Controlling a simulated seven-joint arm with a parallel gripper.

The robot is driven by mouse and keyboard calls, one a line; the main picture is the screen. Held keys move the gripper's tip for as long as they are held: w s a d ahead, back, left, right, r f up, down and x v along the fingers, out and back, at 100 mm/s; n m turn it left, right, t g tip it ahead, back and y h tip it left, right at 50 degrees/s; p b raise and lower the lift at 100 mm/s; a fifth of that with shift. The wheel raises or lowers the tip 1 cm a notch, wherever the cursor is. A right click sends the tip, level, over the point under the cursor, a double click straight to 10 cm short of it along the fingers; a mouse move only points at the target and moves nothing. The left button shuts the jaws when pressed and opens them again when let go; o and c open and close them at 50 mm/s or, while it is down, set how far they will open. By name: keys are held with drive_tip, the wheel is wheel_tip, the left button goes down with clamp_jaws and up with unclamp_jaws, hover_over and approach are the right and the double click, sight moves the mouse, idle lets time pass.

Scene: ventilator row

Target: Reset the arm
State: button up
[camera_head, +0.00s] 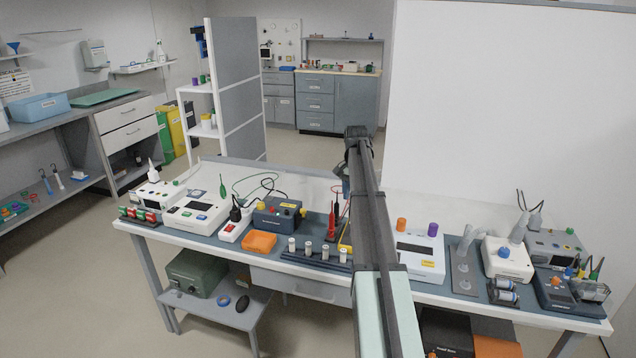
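My arm rises from the bottom middle of the head view and reaches out over the workbench (270,174). Its far joint stands above the back edge of the bench, in front of the grey cabinets. A dark part of my arm hangs just left of the long link, over the bench. No gripper fingers can be made out; the link hides what lies behind it. I cannot see whether anything is held.
Left of my arm stand a blue-grey box (278,214), an orange block (259,243), red probes (332,225) and several white cylinders. Right stand a white device (418,254), a blue-knobbed device (507,259) and a metal-grey unit (556,247). A white panel (510,100) rises behind.

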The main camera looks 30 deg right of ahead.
drive_tip(key=shift+s, duration=0.1)
drive_tip(key=s+a+f+m+g+y, duration=0.1)
drive_tip(key=s+a+f, duration=0.5)
drive_tip(key=s+f, duration=0.25)
drive_tip(key=s+a+f+y, duration=0.1)
drive_tip(key=s+a+f, duration=0.5)
drive_tip(key=s, duration=0.4)
drive_tip(key=s+a+f+n+g, duration=0.1)
drive_tip(key=s+a+f+n, duration=0.1)
drive_tip(key=s+a+f, duration=0.5)
drive_tip(key=s+a+f+n+g, duration=0.1)
drive_tip(key=a+f+n, duration=0.3)
drive_tip(key=f, duration=0.7)
drive_tip(key=s+a+f+n+g, duration=0.1)
drive_tip(key=s+a+f, duration=0.3)
drive_tip(key=a+f, duration=0.5)
drive_tip(key=s+a+f+n, duration=0.2)
drive_tip(key=s+f, duration=0.2)
drive_tip(key=s, duration=0.3)
drive_tip(key=s+a+f+n+g+h, duration=0.1)
drive_tip(key=s+a+f+n, duration=0.1)
drive_tip(key=s, duration=0.5)
drive_tip(key=s+a+f+n+g, duration=0.1)
drive_tip(key=s+a+f+n, duration=0.1)
drive_tip(key=s+a+f, duration=0.2)
drive_tip(key=s+f, duration=0.2)
drive_tip(key=s, duration=0.1)
drive_tip(key=shift+s+f+h, duration=0.4)
